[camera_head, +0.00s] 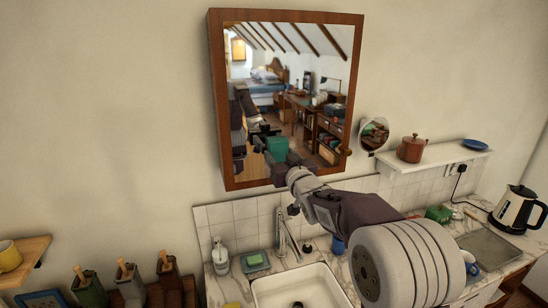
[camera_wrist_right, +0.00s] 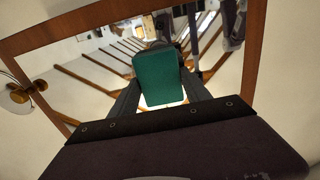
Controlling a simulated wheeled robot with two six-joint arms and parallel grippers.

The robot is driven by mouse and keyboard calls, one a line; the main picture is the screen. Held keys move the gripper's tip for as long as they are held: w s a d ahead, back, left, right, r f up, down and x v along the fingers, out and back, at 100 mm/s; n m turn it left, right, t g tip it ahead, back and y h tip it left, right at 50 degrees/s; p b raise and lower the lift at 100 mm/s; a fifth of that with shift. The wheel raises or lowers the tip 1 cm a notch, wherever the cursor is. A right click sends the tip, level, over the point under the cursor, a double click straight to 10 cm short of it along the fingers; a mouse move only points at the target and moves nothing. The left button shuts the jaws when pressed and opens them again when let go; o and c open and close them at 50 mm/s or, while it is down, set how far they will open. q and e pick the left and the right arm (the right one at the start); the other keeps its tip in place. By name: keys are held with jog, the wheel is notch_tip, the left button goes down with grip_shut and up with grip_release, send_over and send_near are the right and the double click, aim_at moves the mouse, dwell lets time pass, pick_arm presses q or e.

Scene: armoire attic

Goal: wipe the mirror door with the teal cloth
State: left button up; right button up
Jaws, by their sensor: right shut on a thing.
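The mirror door (camera_head: 290,75) is shut, in a brown wooden frame on the wall cabinet above the sink. My right gripper (camera_head: 285,165) is at the lower part of the mirror, shut on the teal cloth (camera_head: 278,148). The right wrist view shows the teal cloth (camera_wrist_right: 157,80) as a flat pad between the fingers (camera_wrist_right: 158,95), facing the mirror (camera_wrist_right: 90,80). I cannot tell whether the cloth touches the glass. The mirror reflects the attic room and dark parts of me. My left gripper does not show.
Below are a sink (camera_head: 300,288), a tap (camera_head: 285,238) and a soap bottle (camera_head: 220,256). To the right are a round mirror (camera_head: 374,134), a shelf (camera_head: 440,157) with a brown pot (camera_head: 412,148), and a kettle (camera_head: 515,208). The wall left of the cabinet is bare.

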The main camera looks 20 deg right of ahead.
aim_at(298, 147)
jog(key=shift+d+r+p, duration=0.2)
jog(key=shift+d+p, duration=0.55)
jog(key=shift+d, duration=0.6)
jog(key=shift+d+f, duration=0.1)
jog(key=shift+d, duration=0.35)
jog(key=d+p, duration=0.1)
jog(key=d, duration=0.2)
jog(key=shift+w+p, duration=0.1)
jog(key=shift+p, duration=0.3)
jog(key=shift+d, duration=0.3)
jog(key=shift+f, duration=0.1)
jog(key=shift+a, duration=0.1)
